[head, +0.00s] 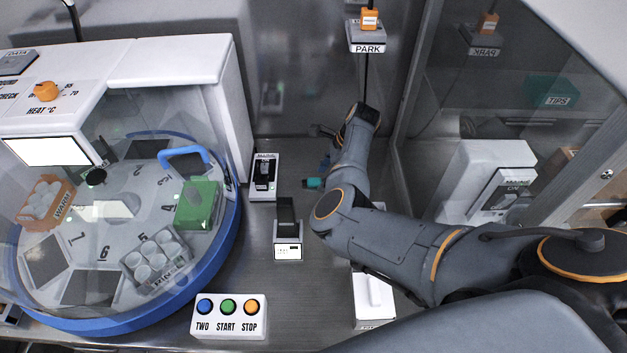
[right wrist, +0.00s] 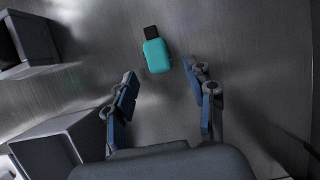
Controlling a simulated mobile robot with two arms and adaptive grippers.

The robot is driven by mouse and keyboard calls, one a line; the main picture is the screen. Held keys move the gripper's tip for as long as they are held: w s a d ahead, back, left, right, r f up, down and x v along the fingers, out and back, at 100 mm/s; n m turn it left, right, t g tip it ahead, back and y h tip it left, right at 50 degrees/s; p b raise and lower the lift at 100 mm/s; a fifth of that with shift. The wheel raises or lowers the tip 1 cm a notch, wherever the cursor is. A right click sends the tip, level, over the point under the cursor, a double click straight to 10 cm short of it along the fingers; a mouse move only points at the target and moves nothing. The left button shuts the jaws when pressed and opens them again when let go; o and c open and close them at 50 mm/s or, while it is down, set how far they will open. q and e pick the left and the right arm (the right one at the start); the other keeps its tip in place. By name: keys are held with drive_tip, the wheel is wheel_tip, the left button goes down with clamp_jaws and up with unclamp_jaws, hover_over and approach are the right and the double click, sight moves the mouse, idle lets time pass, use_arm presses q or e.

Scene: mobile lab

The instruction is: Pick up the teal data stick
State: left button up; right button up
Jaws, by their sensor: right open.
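The teal data stick (head: 313,183) lies on the grey metal bench, just left of my right forearm in the head view. In the right wrist view the teal data stick (right wrist: 157,56) lies flat, with its black end pointing away from me. My right gripper (right wrist: 165,97) is open and empty, its blue-padded fingers spread. The stick is ahead of the gap between the fingertips, not between them. My left gripper is in no view.
A button box (head: 229,316) and a round glazed machine (head: 120,230) are further left. A glass partition (head: 500,110) stands right.

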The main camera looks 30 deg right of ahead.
drive_tip(key=shift+w+a+f, duration=0.1)
drive_tip(key=shift+a+f, duration=0.1)
drive_tip(key=shift+f, duration=0.45)
drive_tip(key=c, duration=1.1)
